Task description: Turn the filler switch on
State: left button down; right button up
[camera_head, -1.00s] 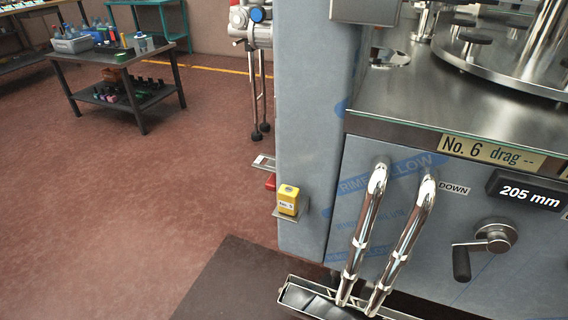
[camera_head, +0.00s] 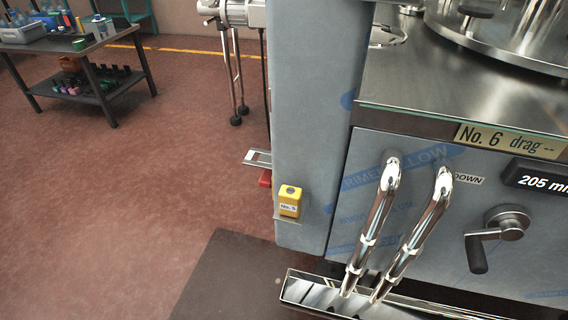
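The filler is a large grey cabinet (camera_head: 455,220) with blue-printed protective film on its front, filling the right side. Two chrome filling pipes (camera_head: 408,235) slope down its front into a metal trough (camera_head: 310,292). A small yellow box with a dark round button on top (camera_head: 290,201), labelled "No. 5", sits on a bracket at the cabinet's lower left corner. A red part (camera_head: 265,178) shows just behind it, partly hidden by the column. I cannot tell which of these is the filler switch. Neither of my grippers is in the picture.
A black hand crank (camera_head: 490,240) and a "205 mm" display (camera_head: 538,177) are on the filler's front. A dark mat (camera_head: 225,280) lies before it. A table with bottles and tubs (camera_head: 85,60) stands far left. The red floor between is clear.

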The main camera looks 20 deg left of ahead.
aim_at(265, 180)
jog(key=i+j+z, duration=0.2)
jog(key=j, duration=0.65)
jog(key=j+z, duration=0.2)
jog(key=j, duration=0.6)
jog(key=k+j, duration=0.15)
jog(key=k, duration=0.2)
